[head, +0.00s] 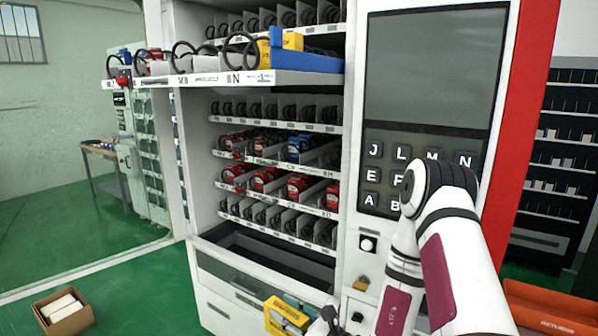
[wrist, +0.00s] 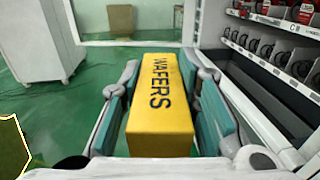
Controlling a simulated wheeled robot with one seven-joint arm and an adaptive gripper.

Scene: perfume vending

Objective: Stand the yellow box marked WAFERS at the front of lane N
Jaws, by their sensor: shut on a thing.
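The yellow box marked WAFERS (wrist: 160,95) is between the teal pads of my gripper (wrist: 163,85), with its lettering facing the wrist camera. My gripper is shut on it. In the head view the yellow box (head: 284,316) shows low at the bottom edge, in front of the machine's lower white front, and part of my gripper (head: 303,308) shows beside it. The lane N label (head: 233,78) is on the front edge of the pulled-out top tray (head: 205,79), far above the box. A black coil (head: 238,44) stands behind that label.
The keypad panel (head: 405,180) is partly behind my arm. A brown carton (head: 62,312) stands on the green floor at left. Open floor lies left of the machine.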

